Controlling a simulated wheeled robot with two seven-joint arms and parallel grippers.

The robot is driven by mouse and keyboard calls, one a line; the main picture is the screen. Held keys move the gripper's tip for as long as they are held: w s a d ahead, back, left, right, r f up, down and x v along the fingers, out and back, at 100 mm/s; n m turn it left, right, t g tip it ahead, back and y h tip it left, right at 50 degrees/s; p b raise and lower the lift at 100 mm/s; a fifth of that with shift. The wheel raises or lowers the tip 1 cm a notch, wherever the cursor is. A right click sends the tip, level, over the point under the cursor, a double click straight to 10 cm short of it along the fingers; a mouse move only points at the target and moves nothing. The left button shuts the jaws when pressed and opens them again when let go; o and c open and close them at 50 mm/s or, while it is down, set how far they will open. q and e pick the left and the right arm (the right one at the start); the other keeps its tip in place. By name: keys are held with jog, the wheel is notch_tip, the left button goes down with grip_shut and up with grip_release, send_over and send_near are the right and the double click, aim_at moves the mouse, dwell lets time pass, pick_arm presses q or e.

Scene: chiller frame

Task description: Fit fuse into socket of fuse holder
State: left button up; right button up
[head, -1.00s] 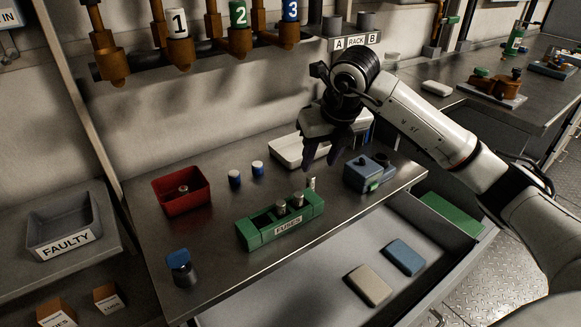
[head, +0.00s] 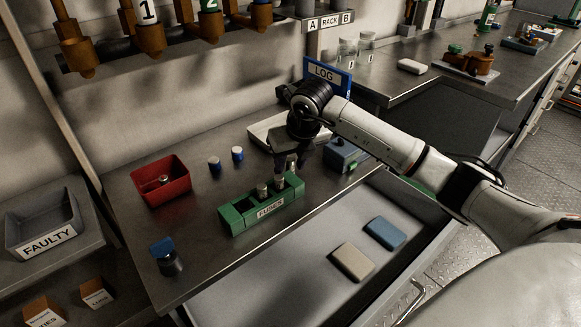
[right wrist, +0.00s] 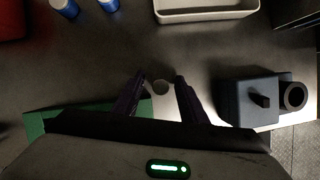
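A green box labelled FUSES (head: 236,222) stands on the bench with two silver-topped fuses (head: 262,190) upright in it. My right gripper (head: 285,166) is low at the box's far right end, pointing down. A blue block (head: 340,155), perhaps the fuse holder, sits to the right; in the right wrist view the block (right wrist: 243,98) has a dark lever and a dark ring. My left gripper is not in view.
A white tray (head: 262,133) lies behind the gripper. An open drawer (head: 290,285) lies below the bench front.

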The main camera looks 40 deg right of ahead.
grip_shut()
